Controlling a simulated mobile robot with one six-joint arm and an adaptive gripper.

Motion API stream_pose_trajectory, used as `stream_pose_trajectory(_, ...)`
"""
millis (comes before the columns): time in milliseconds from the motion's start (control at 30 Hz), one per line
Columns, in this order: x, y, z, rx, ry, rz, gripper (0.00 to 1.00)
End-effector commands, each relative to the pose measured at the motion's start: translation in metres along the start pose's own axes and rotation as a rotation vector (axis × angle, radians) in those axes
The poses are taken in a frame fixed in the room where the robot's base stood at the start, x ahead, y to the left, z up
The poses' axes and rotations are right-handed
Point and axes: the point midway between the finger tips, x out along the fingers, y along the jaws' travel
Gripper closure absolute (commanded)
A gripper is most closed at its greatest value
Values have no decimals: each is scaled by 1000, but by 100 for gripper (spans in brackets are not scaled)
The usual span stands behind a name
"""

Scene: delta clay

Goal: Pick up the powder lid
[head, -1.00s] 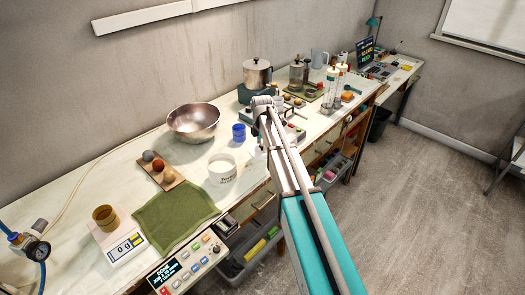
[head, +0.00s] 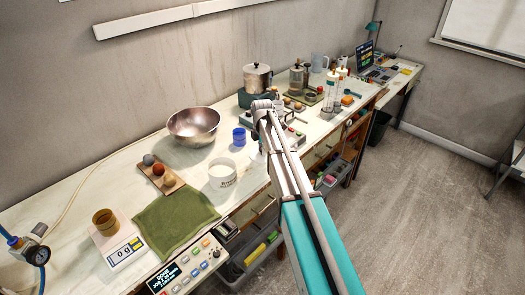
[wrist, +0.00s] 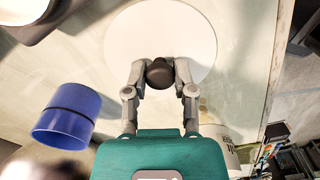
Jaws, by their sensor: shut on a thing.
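The powder lid (wrist: 165,35) is a round white disc with a dark knob (wrist: 159,73) in its middle, seen at the top centre of the wrist view. My gripper (wrist: 160,76) is shut on the knob, with one finger on each side of it. The wrist view does not clearly show whether the lid touches the bench. In the head view my gripper is mostly hidden behind my own arm. A white tub (head: 222,173) with lettering on its side stands open on the bench, left of my arm; it also shows in the wrist view (wrist: 218,150).
A blue cup (head: 239,134) stands close to my gripper; it is at left in the wrist view (wrist: 63,124). A steel bowl (head: 193,123) is behind it. The bench's front edge runs beneath my arm. A green cloth (head: 175,217) lies at front left.

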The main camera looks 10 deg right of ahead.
Motion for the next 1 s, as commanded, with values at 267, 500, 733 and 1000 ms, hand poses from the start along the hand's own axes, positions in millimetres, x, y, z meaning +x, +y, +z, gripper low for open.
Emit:
stream_pose_trajectory(267,-16,0,0,0,0,0,91)
stream_pose_trajectory(500,-39,-4,-2,0,0,0,91)
stream_pose_trajectory(733,-67,-24,-15,0,0,0,91)
stream_pose_trajectory(1000,-98,-50,-30,0,0,0,91)
